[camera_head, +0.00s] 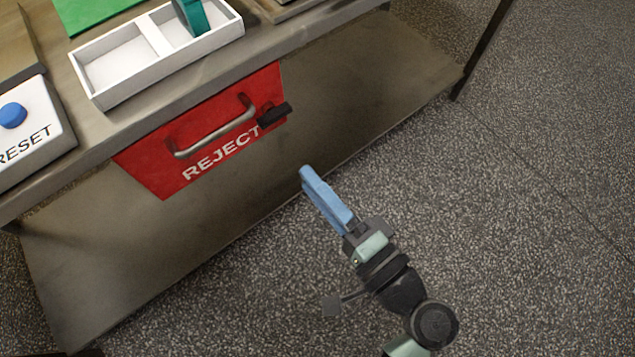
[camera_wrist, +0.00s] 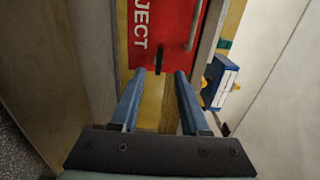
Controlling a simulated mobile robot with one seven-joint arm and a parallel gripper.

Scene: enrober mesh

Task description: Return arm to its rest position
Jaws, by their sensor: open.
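My gripper (camera_head: 326,200) is in front of the table, to the right of and below the red REJECT panel (camera_head: 180,150), over the floor in the head view. Its blue fingers look apart from everything. In the wrist view my gripper (camera_wrist: 160,85) shows two blue fingers spread apart with nothing between them. The red panel (camera_wrist: 150,25) lies ahead of them there, with a black latch-like piece (camera_wrist: 158,62) at its edge. This black piece (camera_head: 275,114) also shows in the head view, beside the panel's metal handle (camera_head: 215,130).
On the table edge (camera_head: 95,125) stand a white two-compartment tray (camera_head: 118,70) holding a teal object (camera_head: 192,14) and a box with a blue RESET button (camera_head: 13,115). A table leg (camera_head: 480,50) stands at upper right. The speckled floor (camera_head: 540,220) at right is clear.

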